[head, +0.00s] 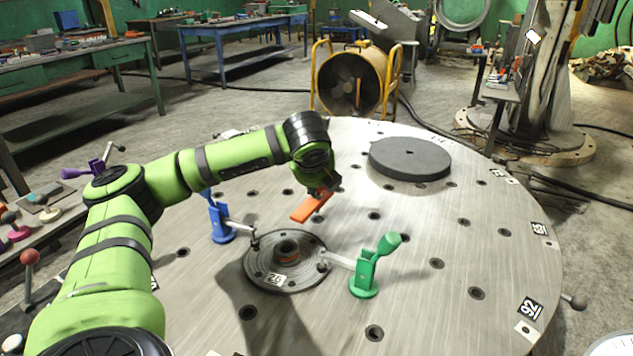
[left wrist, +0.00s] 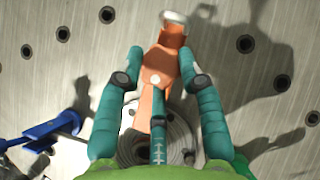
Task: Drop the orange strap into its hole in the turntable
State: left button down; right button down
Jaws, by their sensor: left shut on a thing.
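The orange strap (head: 307,209) is held in my left gripper (head: 322,192), above the round metal turntable (head: 420,225) and just behind its central flange. In the left wrist view the strap (left wrist: 160,58) lies between the teal fingers of the left gripper (left wrist: 156,82), with a pale rounded piece at its far end. The turntable top has many dark round holes; which one is the strap's cannot be told. A blue clamp (head: 220,222) and a green clamp (head: 365,272) stand at either side of the flange (head: 262,277). My right gripper is out of view.
A dark grey disc (head: 410,157) lies at the turntable's back. A yellow fan (head: 353,80) stands behind it. A bench with tools (head: 35,225) is at the left edge. The turntable's right side is mostly clear. A purple clamp (head: 88,170) shows at left.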

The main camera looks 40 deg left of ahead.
aim_at(313, 201)
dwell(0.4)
pick_arm(q)
jog(key=shift+b, duration=0.45)
jog(key=shift+r, duration=0.1)
jog(key=shift+f+b, duration=1.8)
jog(key=shift+b, duration=0.15)
